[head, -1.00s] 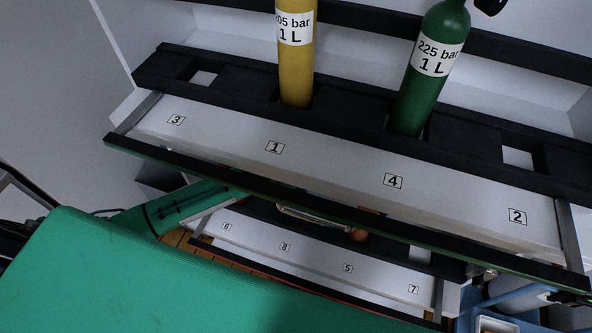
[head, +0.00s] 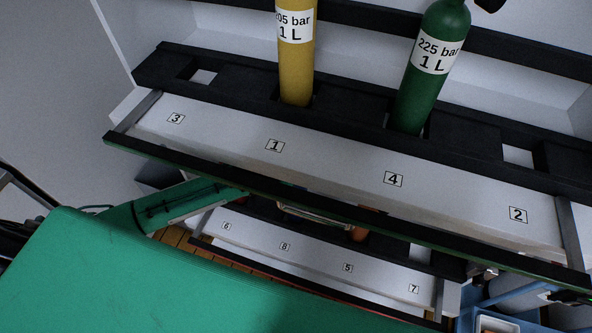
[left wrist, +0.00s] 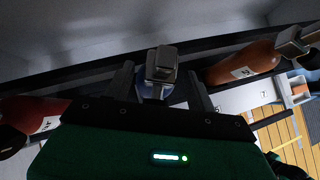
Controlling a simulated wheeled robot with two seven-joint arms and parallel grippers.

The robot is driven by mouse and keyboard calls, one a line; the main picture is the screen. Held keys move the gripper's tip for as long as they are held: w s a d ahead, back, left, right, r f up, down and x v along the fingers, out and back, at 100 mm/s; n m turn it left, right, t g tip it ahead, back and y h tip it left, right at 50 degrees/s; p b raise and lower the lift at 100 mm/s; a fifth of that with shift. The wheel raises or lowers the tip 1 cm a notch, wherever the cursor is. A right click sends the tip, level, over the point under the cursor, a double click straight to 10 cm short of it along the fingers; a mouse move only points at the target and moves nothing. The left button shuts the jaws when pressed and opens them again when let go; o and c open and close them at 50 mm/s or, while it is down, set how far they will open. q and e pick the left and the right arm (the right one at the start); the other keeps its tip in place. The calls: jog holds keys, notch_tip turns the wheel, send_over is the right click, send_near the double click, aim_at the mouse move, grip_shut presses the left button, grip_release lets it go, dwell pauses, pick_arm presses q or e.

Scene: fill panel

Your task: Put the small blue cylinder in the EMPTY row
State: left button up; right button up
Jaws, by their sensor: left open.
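The small blue cylinder (left wrist: 157,91) shows in the left wrist view with a grey valve (left wrist: 162,64) on top. My left gripper (left wrist: 160,86) is open, with one finger on each side of this cylinder; whether they touch it I cannot tell. In the head view my left arm reaches under the upper shelf, and its gripper is hidden there. A yellow cylinder (head: 296,60) stands behind label 1 and a green cylinder (head: 428,75) behind label 4. No label reading EMPTY is legible. My right gripper is not in view.
The upper shelf (head: 330,165) overhangs the lower shelf (head: 316,262), labelled 6, 8, 5, 7. Openings behind labels 3 and 2 hold no cylinder. A blue-framed bin (head: 490,322) stands lower right.

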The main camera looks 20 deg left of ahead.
pick_arm(q)
jog(key=s+a+b, duration=0.1)
jog(key=s+a, duration=0.3)
jog(key=s, duration=0.6)
jog(key=shift+a, duration=0.25)
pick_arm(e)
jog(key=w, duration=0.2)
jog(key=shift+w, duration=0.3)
pick_arm(q)
jog(key=shift+f, duration=0.1)
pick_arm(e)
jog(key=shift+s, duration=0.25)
